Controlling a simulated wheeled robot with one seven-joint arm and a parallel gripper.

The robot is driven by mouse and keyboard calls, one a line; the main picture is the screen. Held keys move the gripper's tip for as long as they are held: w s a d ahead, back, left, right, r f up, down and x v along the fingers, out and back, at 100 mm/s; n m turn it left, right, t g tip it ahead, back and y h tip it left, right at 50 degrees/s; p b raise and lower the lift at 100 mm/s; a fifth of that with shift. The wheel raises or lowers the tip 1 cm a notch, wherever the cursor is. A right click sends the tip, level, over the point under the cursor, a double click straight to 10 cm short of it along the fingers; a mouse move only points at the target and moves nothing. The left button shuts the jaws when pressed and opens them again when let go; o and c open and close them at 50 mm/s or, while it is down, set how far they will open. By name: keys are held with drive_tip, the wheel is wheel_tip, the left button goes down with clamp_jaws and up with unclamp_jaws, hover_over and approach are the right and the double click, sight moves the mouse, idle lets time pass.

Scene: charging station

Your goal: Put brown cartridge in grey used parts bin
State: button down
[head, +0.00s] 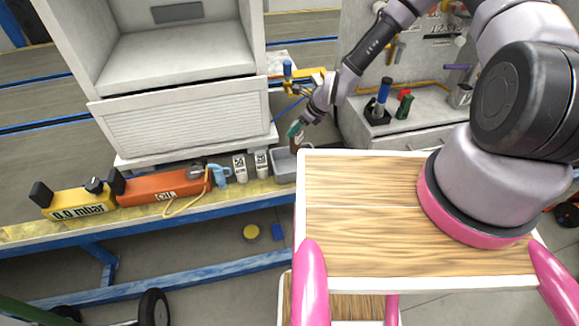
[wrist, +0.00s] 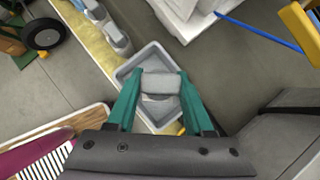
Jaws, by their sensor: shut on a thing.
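My gripper (head: 296,131) has teal fingers and is shut on the brown cartridge (head: 297,144), which hangs below the fingertips in the head view. In the wrist view the fingers (wrist: 160,88) grip the cartridge's greyish end (wrist: 161,83); its brown side is hidden there. The grey used parts bin (head: 283,166) is a small open tray at the right end of the yellow-topped bench. In the wrist view the bin (wrist: 127,70) lies under the cartridge, around it in the picture. The exact height gap is hard to tell. Something pale shows inside the bin, partly hidden.
Two small white-labelled containers (head: 239,167) stand left of the bin, beside a blue-handled tool. A white cabinet (head: 185,115) rises behind. My wooden tray top is close in front, right of the bin.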

sight(295, 148)
wheel_tip(295, 148, down, 10)
drive_tip(key=shift+a, duration=0.1)
idle(0.4)
drive_tip(key=shift+f, duration=0.1)
drive_tip(key=shift+c, duration=1.4)
unclamp_jaws()
